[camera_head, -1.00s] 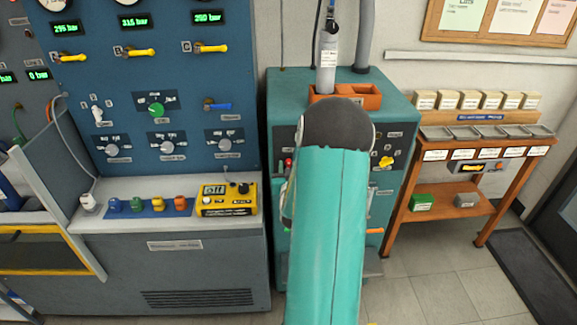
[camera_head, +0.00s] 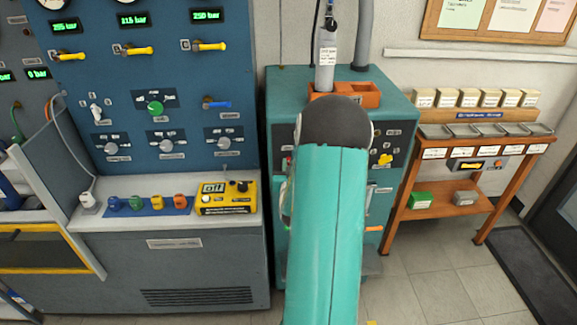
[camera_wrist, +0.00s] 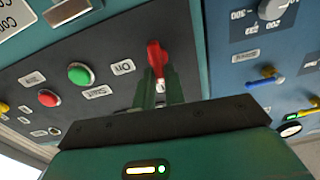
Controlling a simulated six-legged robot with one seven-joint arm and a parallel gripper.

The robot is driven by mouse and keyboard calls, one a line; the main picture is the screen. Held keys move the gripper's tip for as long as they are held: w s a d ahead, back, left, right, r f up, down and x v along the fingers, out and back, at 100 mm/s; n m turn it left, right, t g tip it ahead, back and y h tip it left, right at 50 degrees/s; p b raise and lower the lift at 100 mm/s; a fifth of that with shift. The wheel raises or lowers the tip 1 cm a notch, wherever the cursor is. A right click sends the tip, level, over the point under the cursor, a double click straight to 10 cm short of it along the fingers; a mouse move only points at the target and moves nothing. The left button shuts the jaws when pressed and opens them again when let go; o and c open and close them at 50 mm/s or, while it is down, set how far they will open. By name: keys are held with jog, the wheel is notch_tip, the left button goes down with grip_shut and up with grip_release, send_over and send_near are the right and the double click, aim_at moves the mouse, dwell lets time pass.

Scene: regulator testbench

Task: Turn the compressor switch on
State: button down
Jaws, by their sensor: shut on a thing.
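The compressor is the teal cabinet (camera_head: 398,105) in the head view, and my arm covers most of its front. The fingers hide part of the switch's base. My gripper is hidden behind my arm in the head view.
A green button (camera_wrist: 80,74) and a red button (camera_wrist: 48,97) sit beside the switch. The blue regulator panel (camera_head: 185,75) stands left of the compressor, with a yellow device (camera_head: 228,198) on its ledge. A wooden shelf (camera_head: 440,202) stands right. Floor between is clear.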

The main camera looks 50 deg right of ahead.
jog(key=shift+s+d+f+m, duration=0.1)
jog(key=shift+d+f+m, duration=0.1)
jog(key=shift+m, duration=2.65)
jog(key=shift+s+d+f+m, duration=0.1)
jog(key=shift+s+f+m, duration=0.1)
jog(key=shift+m, duration=2.7)
jog(key=shift+s+d+f+m, duration=0.1)
jog(key=shift+f+m, duration=0.1)
jog(key=shift+m, duration=2.65)
jog(key=c, duration=1.5)
grip_release()
jog(key=shift+w, duration=0.1)
jog(key=shift+o, duration=0.2)
jog(key=v, duration=1.4)
